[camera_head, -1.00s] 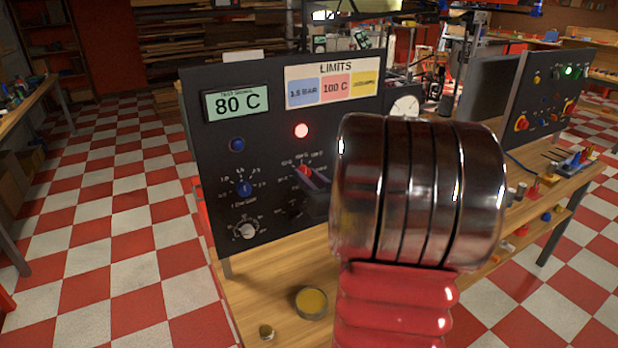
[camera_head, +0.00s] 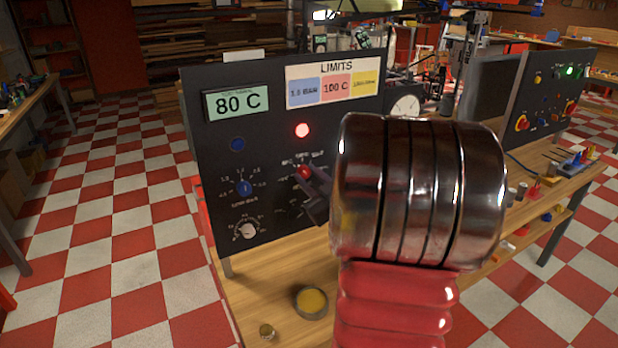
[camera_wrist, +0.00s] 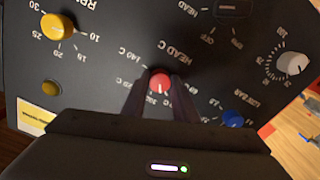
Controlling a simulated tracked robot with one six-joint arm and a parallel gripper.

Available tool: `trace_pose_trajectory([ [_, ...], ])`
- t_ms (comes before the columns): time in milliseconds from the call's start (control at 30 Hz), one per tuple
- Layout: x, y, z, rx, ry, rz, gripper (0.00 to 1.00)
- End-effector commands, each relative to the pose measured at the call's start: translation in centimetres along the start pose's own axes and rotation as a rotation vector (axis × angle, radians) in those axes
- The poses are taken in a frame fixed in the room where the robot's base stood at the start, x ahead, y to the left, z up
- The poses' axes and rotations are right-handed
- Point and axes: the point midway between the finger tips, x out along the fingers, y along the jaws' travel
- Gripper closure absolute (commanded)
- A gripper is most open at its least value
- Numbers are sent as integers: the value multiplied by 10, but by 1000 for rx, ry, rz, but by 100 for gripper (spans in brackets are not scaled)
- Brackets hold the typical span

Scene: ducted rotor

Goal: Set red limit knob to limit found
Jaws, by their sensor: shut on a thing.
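The red limit knob (camera_head: 305,172) is on the dark upright panel (camera_head: 260,160); it also shows in the wrist view (camera_wrist: 160,82). My gripper (camera_head: 313,184) is shut on it, with one dark finger on each side in the wrist view (camera_wrist: 159,92). The knob's pointer is hidden, so I cannot tell its setting. The scale beside it reads 140 C in the wrist view. The limits card (camera_head: 333,84) shows 1.5 BAR on blue and 100 C on red; its yellow patch is unclear. The display (camera_head: 237,104) reads 80 C. A red lamp (camera_head: 302,130) is lit above the knob.
A blue knob (camera_head: 244,188) and a white knob (camera_head: 247,231) sit left of the red one. A yellow knob (camera_wrist: 57,27) is on its other side. A round yellow-topped tin (camera_head: 311,302) stands on the wooden bench (camera_head: 270,280). My arm hides the panel's right part.

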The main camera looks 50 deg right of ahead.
Motion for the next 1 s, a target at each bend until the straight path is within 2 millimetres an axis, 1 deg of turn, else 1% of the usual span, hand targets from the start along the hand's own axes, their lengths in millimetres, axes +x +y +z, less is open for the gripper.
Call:
trace_pose_trajectory([
  [200, 0, -1, 0, -165, 0, -2, 96],
  [400, 0, -1, 0, -260, 0, -3, 96],
  [633, 0, -2, 0, -302, 0, -3, 96],
  [967, 0, -2, 0, -303, 0, -4, 96],
  [1000, 0, -2, 1, -303, 0, -4, 72],
])
